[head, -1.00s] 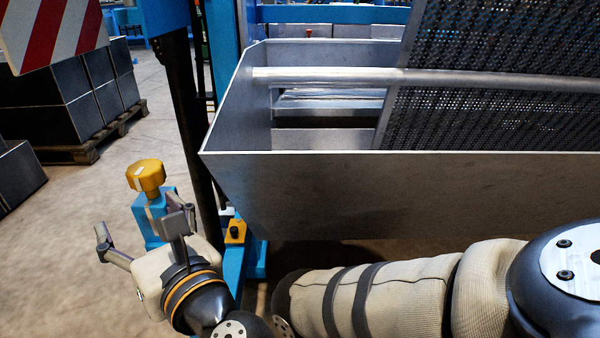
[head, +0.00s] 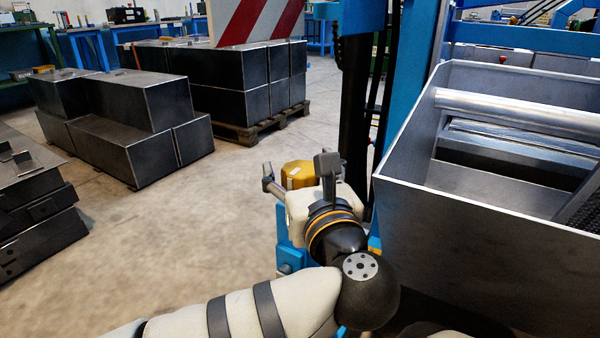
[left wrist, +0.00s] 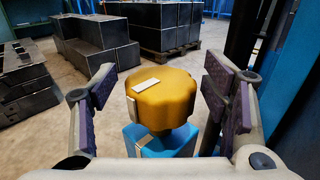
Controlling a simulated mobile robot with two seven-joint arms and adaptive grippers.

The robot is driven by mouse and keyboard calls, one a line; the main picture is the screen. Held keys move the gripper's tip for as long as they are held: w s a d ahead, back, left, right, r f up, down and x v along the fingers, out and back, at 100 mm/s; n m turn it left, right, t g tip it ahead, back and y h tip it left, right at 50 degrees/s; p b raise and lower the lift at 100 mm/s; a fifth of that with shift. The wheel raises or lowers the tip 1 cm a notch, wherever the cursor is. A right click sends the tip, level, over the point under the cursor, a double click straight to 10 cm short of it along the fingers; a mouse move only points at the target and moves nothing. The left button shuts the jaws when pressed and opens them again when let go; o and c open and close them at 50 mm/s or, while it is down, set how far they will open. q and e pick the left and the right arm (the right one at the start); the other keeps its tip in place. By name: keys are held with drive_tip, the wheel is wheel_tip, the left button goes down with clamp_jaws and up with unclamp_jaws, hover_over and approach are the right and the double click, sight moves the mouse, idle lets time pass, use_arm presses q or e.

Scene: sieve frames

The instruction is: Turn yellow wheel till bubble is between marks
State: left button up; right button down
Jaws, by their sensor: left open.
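The yellow wheel (head: 298,175) is a lobed knob with a pale mark on its top, on a blue post (head: 287,250). In the left wrist view the wheel (left wrist: 162,98) stands between the two open fingers of my left gripper (left wrist: 160,100), with a gap on each side. A blue block (left wrist: 160,140) is under it. In the head view my left gripper (head: 300,175) is at the wheel and partly hides it. No bubble or marks can be made out in either view. My right gripper is not in view.
A grey metal trough (head: 480,210) stands close on the right, beside a blue frame post (head: 410,80). Dark metal boxes (head: 130,120) and a pallet stack (head: 250,85) stand behind. The floor (head: 190,230) to the left is clear.

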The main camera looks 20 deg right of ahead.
use_arm(q)
drive_tip(key=c, duration=1.2)
drive_tip(key=shift+r+m+h, duration=0.1)
drive_tip(key=shift+m+h, duration=0.2)
drive_tip(key=shift+h, duration=0.2)
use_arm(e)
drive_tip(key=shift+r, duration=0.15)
